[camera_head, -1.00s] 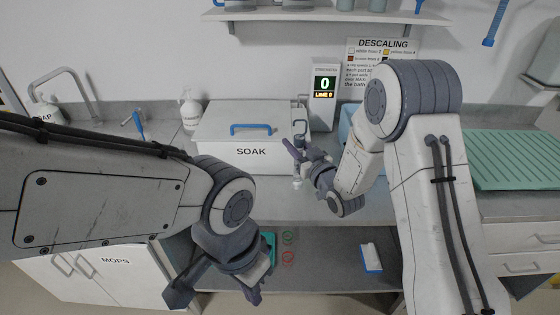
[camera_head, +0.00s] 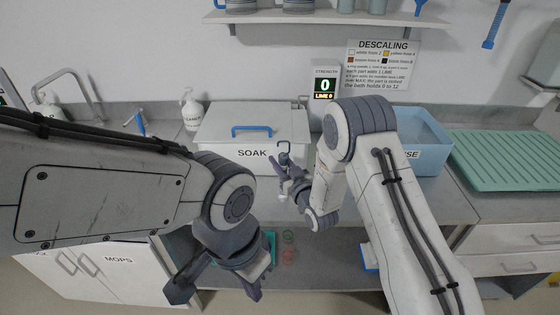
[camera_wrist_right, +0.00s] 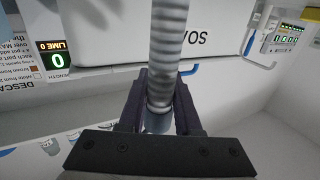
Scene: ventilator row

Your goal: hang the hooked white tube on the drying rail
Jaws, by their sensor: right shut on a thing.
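The hooked white tube shows pale grey and ribbed in the right wrist view (camera_wrist_right: 168,45), standing between the gripper's fingers. In the head view its curved hook (camera_head: 284,152) sticks up above my right gripper (camera_head: 288,182), and a short pale end shows below. My right gripper is shut on the tube, in front of the SOAK box and above the counter's front part. My left gripper (camera_head: 217,287) is empty, its fingers spread wide, low in front of the counter. I cannot make out the drying rail in these views.
The lidded SOAK box (camera_head: 252,153) stands behind the tube. A blue basin (camera_head: 428,145), partly hidden by my right arm, and a green ribbed mat (camera_head: 510,157) are to the right. A wall shelf (camera_head: 330,16) holds several vessels. A white bottle (camera_head: 192,110) stands left of the box.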

